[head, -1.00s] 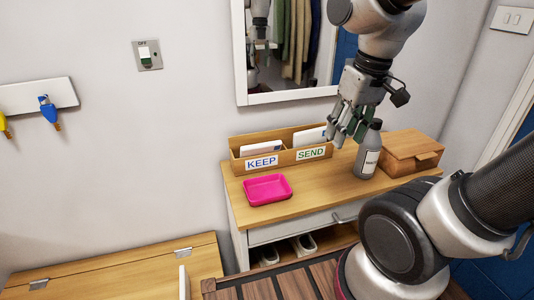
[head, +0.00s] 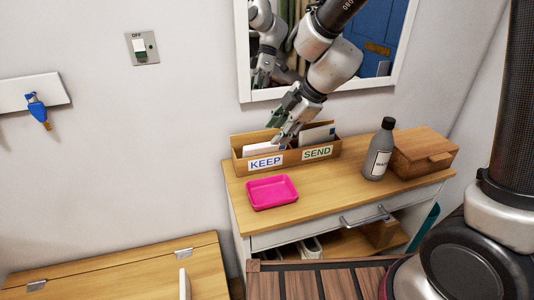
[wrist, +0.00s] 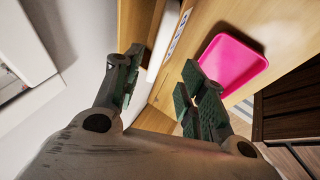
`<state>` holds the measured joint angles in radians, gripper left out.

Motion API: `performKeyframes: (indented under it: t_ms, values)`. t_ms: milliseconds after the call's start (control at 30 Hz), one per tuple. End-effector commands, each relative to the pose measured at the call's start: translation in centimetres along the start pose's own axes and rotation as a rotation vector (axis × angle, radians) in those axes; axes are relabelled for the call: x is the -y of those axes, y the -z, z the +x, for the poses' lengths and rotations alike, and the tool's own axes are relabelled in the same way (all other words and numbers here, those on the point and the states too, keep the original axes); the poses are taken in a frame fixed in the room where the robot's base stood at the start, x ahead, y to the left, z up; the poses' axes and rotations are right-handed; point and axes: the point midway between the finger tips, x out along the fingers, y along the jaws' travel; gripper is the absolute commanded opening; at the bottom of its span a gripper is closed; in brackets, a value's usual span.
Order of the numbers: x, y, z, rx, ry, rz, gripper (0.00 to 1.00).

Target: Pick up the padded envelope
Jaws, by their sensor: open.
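A wooden two-part letter holder stands at the back of the cabinet top, labelled KEEP (head: 265,162) and SEND (head: 317,152). A white flat item (head: 262,148) stands in the KEEP part, and pale flat items (head: 320,134) stand in the SEND part. I cannot tell which of these is the padded envelope. My gripper (head: 280,133) is open, tilted down over the KEEP part near the divider. In the wrist view, my open fingers (wrist: 160,68) frame a white item (wrist: 157,48) inside the holder; contact is unclear. Nothing is visibly held.
A pink tray (head: 272,192) lies in front of the holder. A grey bottle (head: 379,150) and a wooden box (head: 424,150) stand to the right. A mirror (head: 400,85) hangs on the wall behind. The cabinet top (head: 335,190) is clear at the middle front.

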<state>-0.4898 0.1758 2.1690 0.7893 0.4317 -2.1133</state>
Motion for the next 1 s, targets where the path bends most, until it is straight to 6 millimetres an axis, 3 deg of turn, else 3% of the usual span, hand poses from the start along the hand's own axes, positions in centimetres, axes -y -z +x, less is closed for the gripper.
performKeyframes:
  t_ms: [400, 733, 967, 1000]
  values:
    - [-0.3, -0.6, 5.9, 0.001, 0.004, 0.003, 0.41]
    - [-0.3, -0.6, 6.8, 0.0, 0.003, 0.003, 0.41]
    - [-0.3, -0.6, 6.8, 0.0, 0.003, 0.003, 0.01]
    - [-0.3, -0.6, 6.8, 0.0, 0.003, 0.003, 0.0]
